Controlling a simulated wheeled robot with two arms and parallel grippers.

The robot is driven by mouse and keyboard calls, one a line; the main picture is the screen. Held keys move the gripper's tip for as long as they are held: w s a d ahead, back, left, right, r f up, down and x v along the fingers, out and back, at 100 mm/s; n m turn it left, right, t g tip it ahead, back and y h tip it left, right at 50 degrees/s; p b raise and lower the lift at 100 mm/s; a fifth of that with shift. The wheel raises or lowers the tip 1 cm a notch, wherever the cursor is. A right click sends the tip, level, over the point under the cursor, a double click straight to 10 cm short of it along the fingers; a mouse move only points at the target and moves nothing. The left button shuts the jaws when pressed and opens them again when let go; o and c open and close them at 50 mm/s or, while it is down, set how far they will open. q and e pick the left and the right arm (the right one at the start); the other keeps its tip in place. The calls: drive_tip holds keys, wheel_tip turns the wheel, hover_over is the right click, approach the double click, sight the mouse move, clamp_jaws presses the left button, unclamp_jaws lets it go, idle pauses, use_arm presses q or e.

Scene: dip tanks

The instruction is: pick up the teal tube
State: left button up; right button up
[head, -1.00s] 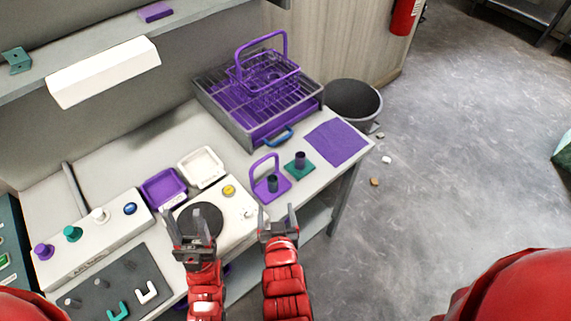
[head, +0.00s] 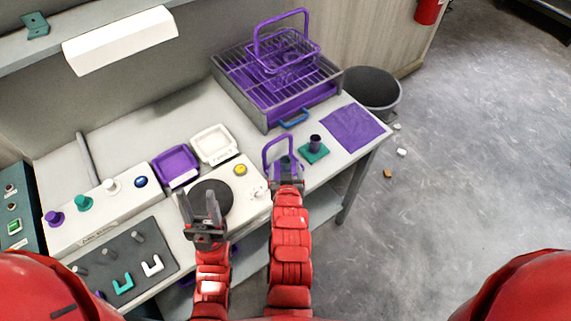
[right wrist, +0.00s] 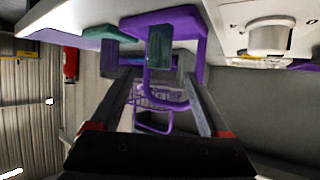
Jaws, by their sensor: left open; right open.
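The teal tube (head: 286,162) stands in the purple stand with a tall handle (head: 269,152), near the front edge of the bench. My right gripper (head: 288,175) is open just in front of it and partly hides it in the head view. In the right wrist view, which looks upside down, the teal tube (right wrist: 160,46) appears between the two open fingers (right wrist: 158,75), with a gap on each side. Whether the fingertips reach past the tube is unclear. My left gripper (head: 204,206) is open and empty over the dark round plate (head: 211,197).
A purple tube (head: 315,142) on a teal base (head: 312,154) stands just right of the purple stand. A purple mat (head: 352,128) lies beyond it. A grey rack (head: 262,117) with a purple basket (head: 285,52) is behind. White (head: 214,144) and purple (head: 175,166) trays are left.

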sight(285, 161)
drive_tip(key=shift+w+d+f+p, duration=0.1)
drive_tip(key=shift+w+f+p, duration=0.1)
drive_tip(key=shift+w+p, duration=0.3)
drive_tip(key=shift+f+p+x, duration=0.25)
drive_tip(key=shift+p+x, duration=0.3)
drive_tip(key=shift+x, duration=1.5)
drive_tip(key=shift+s, duration=0.15)
clamp_jaws()
